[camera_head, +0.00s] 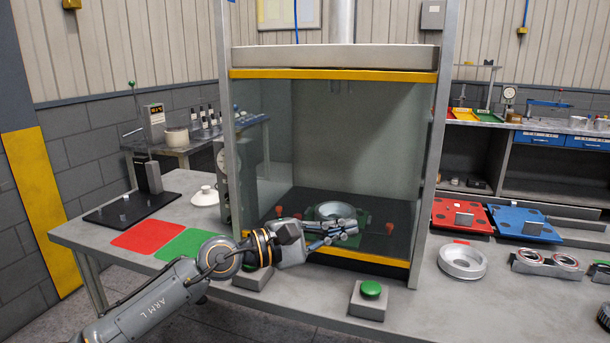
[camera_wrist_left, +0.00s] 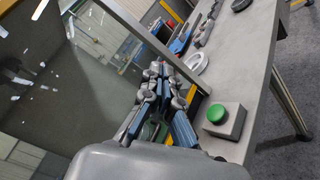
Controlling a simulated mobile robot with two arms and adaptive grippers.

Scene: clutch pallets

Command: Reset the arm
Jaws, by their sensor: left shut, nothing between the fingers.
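My left arm comes in from the left in the head view. Its gripper (camera_head: 338,234) is shut and empty, in front of the lower part of the glass-sided booth (camera_head: 340,59). The gripper's blue-padded fingers also show in the left wrist view (camera_wrist_left: 160,98). Behind the fingers, a grey ring-shaped part (camera_head: 335,210) sits on a green fixture (camera_head: 364,217) inside the booth. The gripper partly hides the fixture. My right gripper is in neither view.
A green push button (camera_head: 371,289) on a grey box stands at the table's front edge, below the gripper. A red mat (camera_head: 148,237) and a green mat (camera_head: 186,244) lie left. A metal ring (camera_head: 462,260), a red pallet (camera_head: 462,215) and a blue pallet (camera_head: 524,224) are right of the booth.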

